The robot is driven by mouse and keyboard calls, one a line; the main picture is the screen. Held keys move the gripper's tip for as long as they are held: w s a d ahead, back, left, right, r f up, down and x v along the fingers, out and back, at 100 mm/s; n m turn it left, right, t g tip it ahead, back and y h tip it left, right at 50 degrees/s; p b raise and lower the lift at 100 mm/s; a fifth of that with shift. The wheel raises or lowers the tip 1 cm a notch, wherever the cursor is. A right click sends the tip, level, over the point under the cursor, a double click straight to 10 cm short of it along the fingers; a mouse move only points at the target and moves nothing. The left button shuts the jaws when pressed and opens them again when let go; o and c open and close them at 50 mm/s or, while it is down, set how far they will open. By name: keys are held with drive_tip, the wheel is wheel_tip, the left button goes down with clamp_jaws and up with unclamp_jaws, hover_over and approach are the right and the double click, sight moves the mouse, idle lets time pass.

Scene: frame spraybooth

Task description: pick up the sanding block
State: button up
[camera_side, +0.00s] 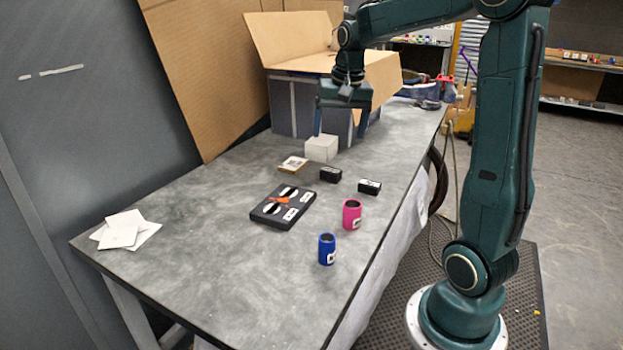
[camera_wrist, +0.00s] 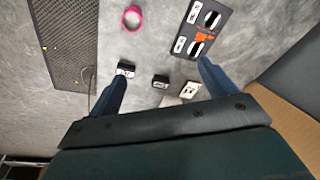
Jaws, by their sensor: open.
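I cannot tell for sure which piece is the sanding block. A small flat tan block (camera_side: 293,164) with a pale labelled top lies left of a light grey box-shaped block (camera_side: 321,148). Two small black blocks (camera_side: 330,174) (camera_side: 369,187) with white labels lie nearer the front. In the wrist view the tan block (camera_wrist: 189,90) and the black blocks (camera_wrist: 160,81) (camera_wrist: 125,69) show near my fingers; the grey block is mostly hidden. My gripper (camera_side: 341,130) is open and empty, pointing down above the table's far part, near the grey block. It also shows in the wrist view (camera_wrist: 162,70).
A black panel (camera_side: 283,206) with white discs and an orange mark lies mid-table. A pink cup (camera_side: 351,214) and blue cup (camera_side: 327,249) stand near the right edge. An open cardboard-flapped blue box (camera_side: 290,108) stands behind my gripper. White sheets (camera_side: 124,230) lie front left.

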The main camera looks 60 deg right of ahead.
drive_tip(key=d+f+m+g, duration=0.1)
drive_tip(key=d+f+m, duration=0.35)
drive_tip(key=d, duration=0.65)
drive_tip(key=m+y, duration=0.1)
drive_tip(key=m, duration=0.2)
hover_over(370, 183)
wheel_tip(370, 183, down, 6)
drive_tip(key=shift+w+n+g, duration=0.1)
drive_tip(key=shift+n+g, duration=0.15)
drive_tip(key=shift+g, duration=0.15)
drive_tip(key=shift+f, duration=0.1)
drive_tip(key=shift+f, duration=4.2)
drive_tip(key=shift+a+f, duration=0.1)
drive_tip(key=shift+f, duration=2.5)
